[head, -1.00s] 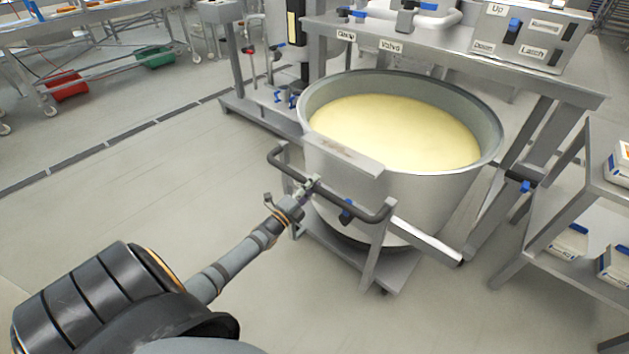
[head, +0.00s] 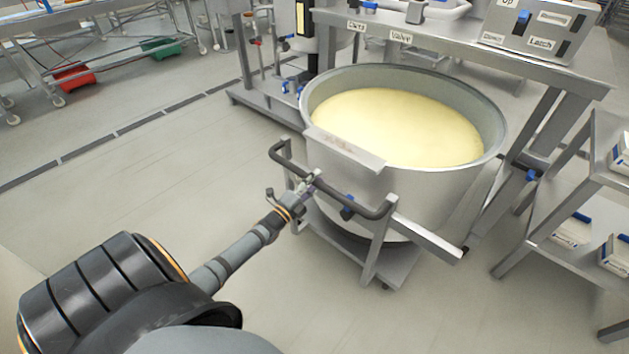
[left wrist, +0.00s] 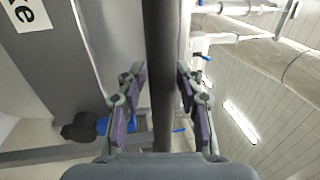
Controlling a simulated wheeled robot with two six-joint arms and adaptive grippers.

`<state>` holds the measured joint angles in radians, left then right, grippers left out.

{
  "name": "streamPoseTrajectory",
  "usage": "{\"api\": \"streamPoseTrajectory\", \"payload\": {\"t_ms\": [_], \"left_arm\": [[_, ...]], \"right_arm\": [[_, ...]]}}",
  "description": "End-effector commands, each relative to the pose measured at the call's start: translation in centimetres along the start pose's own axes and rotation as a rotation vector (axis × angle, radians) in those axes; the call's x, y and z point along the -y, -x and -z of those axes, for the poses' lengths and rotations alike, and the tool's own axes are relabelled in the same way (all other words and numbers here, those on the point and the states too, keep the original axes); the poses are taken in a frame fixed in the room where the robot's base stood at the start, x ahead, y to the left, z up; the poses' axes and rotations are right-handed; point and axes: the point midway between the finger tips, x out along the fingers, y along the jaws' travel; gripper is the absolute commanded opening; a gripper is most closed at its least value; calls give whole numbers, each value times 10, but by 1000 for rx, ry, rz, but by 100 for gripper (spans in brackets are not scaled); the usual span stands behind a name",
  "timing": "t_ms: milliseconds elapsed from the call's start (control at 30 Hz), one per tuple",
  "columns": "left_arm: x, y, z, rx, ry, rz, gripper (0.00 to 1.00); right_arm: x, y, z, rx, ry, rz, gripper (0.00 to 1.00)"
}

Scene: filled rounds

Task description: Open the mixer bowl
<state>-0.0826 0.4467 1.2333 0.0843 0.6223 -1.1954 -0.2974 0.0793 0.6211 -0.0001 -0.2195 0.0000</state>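The mixer bowl (head: 340,202) is a large round steel tub filled with pale yellow dough or batter (head: 400,125). It stands in a low wheeled frame with a dark curved push handle (head: 360,208) on the near side. My left gripper (head: 310,182) is at the left half of this handle. My right gripper does not show.
A steel stand with a control panel (head: 530,28) labelled Up and Latch is behind the bowl. A shelf rack (head: 560,205) with boxes is on the right. Red (head: 75,76) and green (head: 160,47) bins lie far left.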

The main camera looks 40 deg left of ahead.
Motion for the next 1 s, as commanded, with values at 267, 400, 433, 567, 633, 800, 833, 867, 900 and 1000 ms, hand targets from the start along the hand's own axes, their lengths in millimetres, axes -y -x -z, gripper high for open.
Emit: {"api": "streamPoseTrajectory", "payload": {"t_ms": [267, 400, 433, 567, 633, 800, 833, 867, 900, 1000], "left_arm": [[1, 0, 0, 0, 0, 2, 46], [0, 7, 0, -1, -1, 0, 46], [0, 11, 0, -2, 0, -1, 46], [-1, 40, 0, -2, 0, -4, 46], [-1, 58, 0, -2, 1, -3, 46], [0, 96, 0, -2, 0, -2, 46], [0, 100, 0, -1, 0, -2, 46], [-1, 105, 0, -2, 0, -3, 46], [0, 110, 0, -2, 0, 0, 46], [0, 117, 0, -1, 0, 1, 46]], "right_arm": [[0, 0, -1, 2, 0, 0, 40], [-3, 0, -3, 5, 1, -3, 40], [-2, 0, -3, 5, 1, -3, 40], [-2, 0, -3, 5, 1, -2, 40], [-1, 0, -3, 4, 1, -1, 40], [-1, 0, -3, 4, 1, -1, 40], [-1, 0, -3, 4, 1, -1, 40], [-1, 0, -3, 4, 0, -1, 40], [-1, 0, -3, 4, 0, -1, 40], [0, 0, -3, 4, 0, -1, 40]]}}
